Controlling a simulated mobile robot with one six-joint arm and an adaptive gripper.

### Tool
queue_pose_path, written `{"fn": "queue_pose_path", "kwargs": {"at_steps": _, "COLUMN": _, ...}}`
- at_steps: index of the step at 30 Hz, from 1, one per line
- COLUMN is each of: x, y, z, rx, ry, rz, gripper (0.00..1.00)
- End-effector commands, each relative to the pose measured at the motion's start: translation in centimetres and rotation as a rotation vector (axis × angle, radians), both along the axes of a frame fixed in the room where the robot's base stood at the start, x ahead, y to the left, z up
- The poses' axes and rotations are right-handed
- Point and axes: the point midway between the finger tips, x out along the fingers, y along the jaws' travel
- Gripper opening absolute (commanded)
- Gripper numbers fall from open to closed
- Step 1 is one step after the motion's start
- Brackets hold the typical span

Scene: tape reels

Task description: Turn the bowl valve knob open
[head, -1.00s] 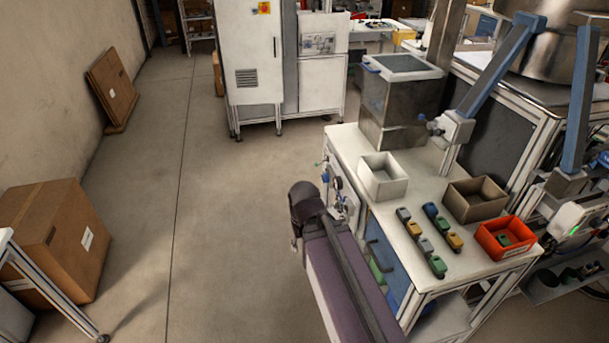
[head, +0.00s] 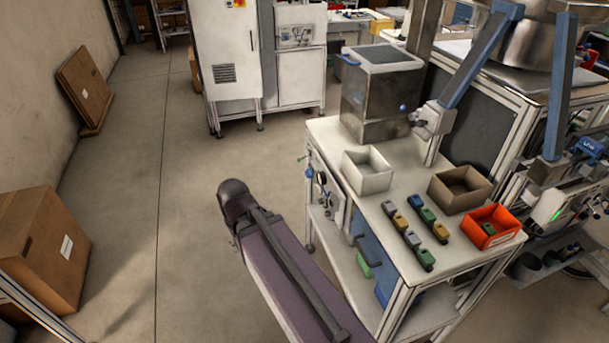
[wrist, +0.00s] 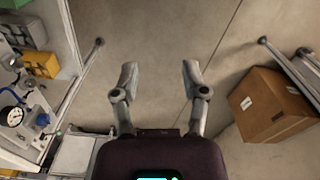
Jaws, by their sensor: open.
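A panel (head: 326,196) with a round gauge and small valve fittings is on the left side of the white-topped bench (head: 330,130). In the wrist view its gauge (wrist: 12,115) and fittings (wrist: 42,120) show at the left edge. I cannot tell which knob is the bowl valve's. My gripper (wrist: 160,74) is open and empty, pointing over bare floor, to the right of the panel and apart from it. In the head view my arm hides the gripper's fingers.
On the bench are a white bin (head: 366,172), a brown bin (head: 459,188), a red bin (head: 493,227) and several small coloured blocks (head: 413,240). A cardboard box (head: 45,240) stands on the floor at left. The floor between is clear.

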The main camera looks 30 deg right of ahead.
Motion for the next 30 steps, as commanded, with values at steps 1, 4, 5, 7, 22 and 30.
{"fn": "queue_pose_path", "kwargs": {"at_steps": 1, "x": 0.0, "y": 0.0, "z": 0.0, "rx": 0.0, "ry": 0.0, "rz": 0.0, "gripper": 0.57}}
{"fn": "queue_pose_path", "kwargs": {"at_steps": 4, "x": 0.0, "y": 0.0, "z": 0.0, "rx": 0.0, "ry": 0.0, "rz": 0.0, "gripper": 0.72}}
{"fn": "queue_pose_path", "kwargs": {"at_steps": 5, "x": 0.0, "y": 0.0, "z": 0.0, "rx": -0.001, "ry": 0.0, "rz": 0.001, "gripper": 0.81}}
{"fn": "queue_pose_path", "kwargs": {"at_steps": 7, "x": 0.2, "y": -0.1, "z": -0.2, "rx": -0.006, "ry": 0.001, "rz": 0.005, "gripper": 0.93}}
{"fn": "queue_pose_path", "kwargs": {"at_steps": 22, "x": 6.7, "y": -6.3, "z": -6.1, "rx": -0.291, "ry": 0.073, "rz": 0.242, "gripper": 0.93}}
{"fn": "queue_pose_path", "kwargs": {"at_steps": 30, "x": 12.1, "y": -11.9, "z": -9.3, "rx": -0.542, "ry": 0.211, "rz": 0.444, "gripper": 0.93}}
